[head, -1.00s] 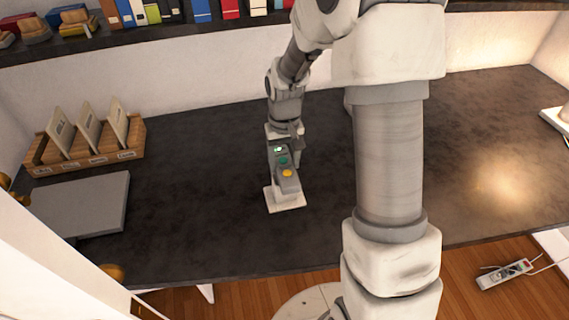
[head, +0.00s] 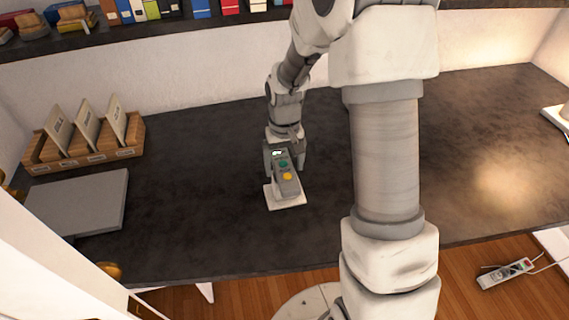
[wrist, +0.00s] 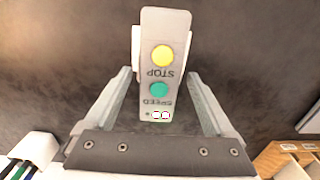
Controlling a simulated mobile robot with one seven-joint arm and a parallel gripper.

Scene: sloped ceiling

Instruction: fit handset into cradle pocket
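The grey handset (head: 286,180) has a yellow button, a green button and a small lit display. It stands tilted over the white cradle (head: 288,203), its lower end at the cradle; how deep it sits in the pocket is hidden. In the wrist view the handset (wrist: 160,72) shows its STOP and SPEED labels upside down, with the white cradle (wrist: 137,60) partly behind it. My gripper (head: 285,158) is at the handset's upper end. In the wrist view my gripper (wrist: 158,80) is open, its fingers on both sides of the handset with gaps visible.
A wooden card box (head: 85,150) and a flat grey slab (head: 80,203) lie on the left of the dark desk (head: 200,160). A shelf of books (head: 150,15) runs along the back. A power strip (head: 506,273) lies on the floor. The desk around the cradle is clear.

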